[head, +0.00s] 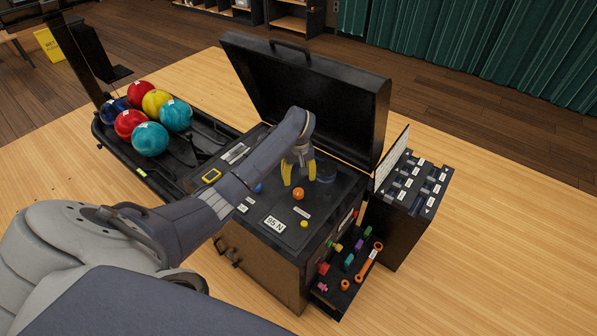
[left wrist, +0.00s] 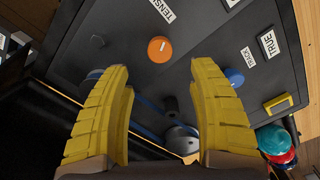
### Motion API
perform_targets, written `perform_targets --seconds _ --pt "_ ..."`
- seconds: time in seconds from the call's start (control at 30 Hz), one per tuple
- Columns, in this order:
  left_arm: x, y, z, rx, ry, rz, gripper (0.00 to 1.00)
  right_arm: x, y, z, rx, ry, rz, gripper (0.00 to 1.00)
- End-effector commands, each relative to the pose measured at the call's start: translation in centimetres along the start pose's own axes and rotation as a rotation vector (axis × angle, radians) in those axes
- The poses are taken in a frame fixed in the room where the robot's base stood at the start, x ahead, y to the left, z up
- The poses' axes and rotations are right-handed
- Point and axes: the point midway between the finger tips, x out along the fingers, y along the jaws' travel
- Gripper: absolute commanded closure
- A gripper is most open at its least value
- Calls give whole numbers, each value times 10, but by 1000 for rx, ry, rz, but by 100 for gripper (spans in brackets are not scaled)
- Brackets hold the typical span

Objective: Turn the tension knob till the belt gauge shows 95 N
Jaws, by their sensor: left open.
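The orange tension knob (head: 298,193) sits on the black top panel of the machine. In the left wrist view the knob (left wrist: 160,49) has a white mark, and a label starting "TENS" (left wrist: 162,10) is beside it. The belt gauge (head: 275,224) is a white plate that appears to read 95 N. My left gripper (head: 299,178) is open above the panel, close to the knob. In the left wrist view its yellow fingers (left wrist: 157,70) are wide apart with nothing between them, and the knob shows beyond the tips. My right gripper is not in view.
A blue knob (left wrist: 234,77) lies near the TRUE readout (left wrist: 268,43). The raised lid (head: 310,95) stands behind my gripper. An open tool drawer (head: 350,270) and a ball rack (head: 108,140) flank the machine.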

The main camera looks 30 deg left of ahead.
Motion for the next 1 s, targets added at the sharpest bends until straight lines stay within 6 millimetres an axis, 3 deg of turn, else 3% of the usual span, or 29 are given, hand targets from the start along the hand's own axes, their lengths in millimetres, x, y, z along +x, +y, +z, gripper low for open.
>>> perform_targets --seconds 0.2,0.77,0.87,1.0 --pt "-21 0 -1 0 1 0 41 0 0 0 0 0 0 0" --pt "-35 5 -4 -2 8 14 41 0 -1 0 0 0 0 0" --pt "-45 7 -9 -86 28 20 41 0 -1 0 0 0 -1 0" --pt "-54 6 -11 -335 34 23 41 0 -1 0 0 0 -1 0"
